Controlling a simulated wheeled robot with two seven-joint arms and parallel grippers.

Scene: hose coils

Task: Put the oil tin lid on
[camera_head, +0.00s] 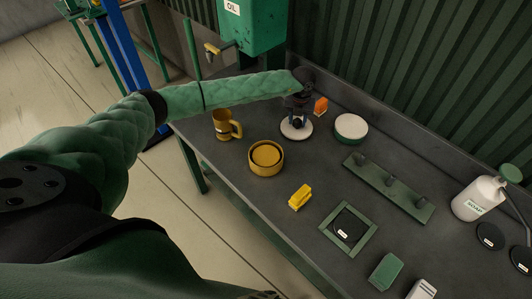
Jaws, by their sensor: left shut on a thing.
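My left gripper (297,118) points down at the back of the bench, shut on the middle of a pale round disc with a dark rim (289,134), which looks like a lid. The fingers hide its centre, and I cannot tell whether it touches the bench. A yellow round tin (266,169) stands in front and to the left of it. A green round tin with a pale top (351,139) stands to its right. I cannot read which one is the oil tin. My right gripper is not in view.
A brass mug (222,126) stands at the left bench edge, below a green OIL tank (256,28) with a tap. An orange block (321,106), yellow block (300,197), pegged green rack (405,197), square green frame (366,243) and white soap bottle (474,199) occupy the bench.

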